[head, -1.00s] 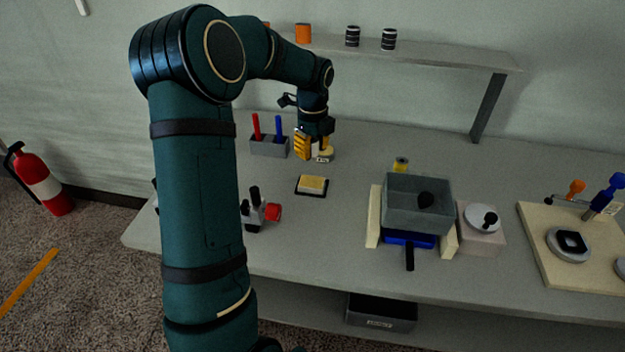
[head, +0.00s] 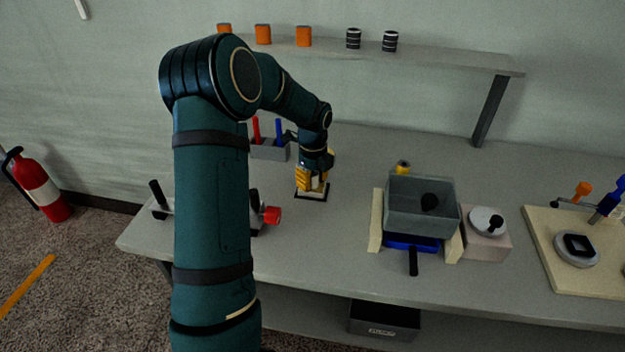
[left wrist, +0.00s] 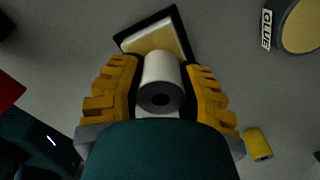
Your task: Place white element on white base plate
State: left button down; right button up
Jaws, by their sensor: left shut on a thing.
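My left gripper (head: 313,188) is shut on a white cylinder (left wrist: 161,80) with a dark hole in its end. Its two yellow fingers are on either side of the cylinder in the left wrist view (left wrist: 160,95). The cylinder is over or at the near edge of a cream pad in a black tray (left wrist: 155,37); I cannot tell whether they touch. In the head view the gripper hides most of this tray (head: 312,197). I cannot tell which thing is the white base plate; a pale block (head: 484,251) with a round disc stands at the right. My right gripper is not in view.
A jar labelled GLUE (left wrist: 300,25) stands close by the tray. A grey holder (head: 268,153) with a red and a blue stick is behind. A grey bin (head: 420,212), a cream board (head: 560,272) and a red-ended fixture (head: 271,215) stand around. The bench between tray and bin is clear.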

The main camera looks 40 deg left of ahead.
aim_at(313, 173)
pick_arm(q)
jog(key=shift+f, duration=0.1)
jog(key=c, duration=0.7)
grip_release()
notch_tip(313, 173, up, 12)
jog(key=p, duration=0.2)
jog(key=shift+p, duration=0.4)
jog(key=shift+d, duration=0.1)
